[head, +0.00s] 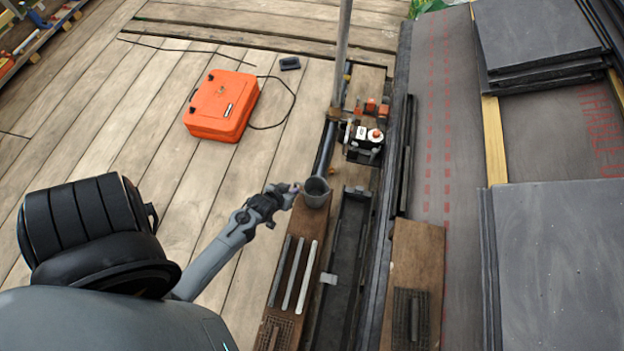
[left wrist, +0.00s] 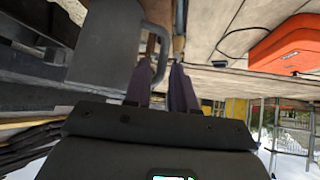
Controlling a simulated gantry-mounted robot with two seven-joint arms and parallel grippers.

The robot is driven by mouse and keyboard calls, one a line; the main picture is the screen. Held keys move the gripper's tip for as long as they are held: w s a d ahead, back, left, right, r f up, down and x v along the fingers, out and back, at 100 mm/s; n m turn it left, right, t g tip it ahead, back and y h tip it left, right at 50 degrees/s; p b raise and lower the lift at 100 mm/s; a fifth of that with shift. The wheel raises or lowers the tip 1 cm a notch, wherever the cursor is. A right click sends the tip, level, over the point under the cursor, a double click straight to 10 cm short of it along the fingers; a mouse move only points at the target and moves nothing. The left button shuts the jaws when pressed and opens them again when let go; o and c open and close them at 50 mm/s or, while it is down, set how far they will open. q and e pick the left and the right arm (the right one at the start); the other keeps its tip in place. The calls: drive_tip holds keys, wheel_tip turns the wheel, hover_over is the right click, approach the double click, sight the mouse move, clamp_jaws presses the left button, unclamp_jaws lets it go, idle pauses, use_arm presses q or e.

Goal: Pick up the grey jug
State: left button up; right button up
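The grey jug (head: 316,193) stands upright at the far end of a wooden plank beside the gutter. My left gripper (head: 293,189) is just to the left of the jug, at its side. In the left wrist view the jug (left wrist: 103,45) fills the upper left, with its handle (left wrist: 161,55) on its right side. The two fingers of my left gripper (left wrist: 160,80) are apart, and the near end of the handle shows between them. I cannot tell whether either finger touches it. My right gripper is in neither view.
Several grey strips (head: 294,270) lie on the plank (head: 309,228) near the jug. An orange case (head: 222,105) and its cable lie on the wooden deck (head: 150,110). An upright pole (head: 342,50) and a small machine (head: 364,140) stand beyond. Slates (head: 562,250) are stacked at right.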

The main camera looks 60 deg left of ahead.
sight(296, 186)
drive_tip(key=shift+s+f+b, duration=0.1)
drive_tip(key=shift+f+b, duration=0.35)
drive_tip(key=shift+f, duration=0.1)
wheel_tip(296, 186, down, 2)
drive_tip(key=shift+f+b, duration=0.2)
drive_tip(key=shift+b, duration=1.05)
use_arm(q)
drive_tip(key=x, duration=0.5)
drive_tip(key=shift+a+f, duration=0.15)
drive_tip(key=shift+a, duration=0.05)
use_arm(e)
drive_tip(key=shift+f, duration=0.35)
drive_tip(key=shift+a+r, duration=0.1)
use_arm(q)
drive_tip(key=shift+c, duration=0.5)
clamp_jaws()
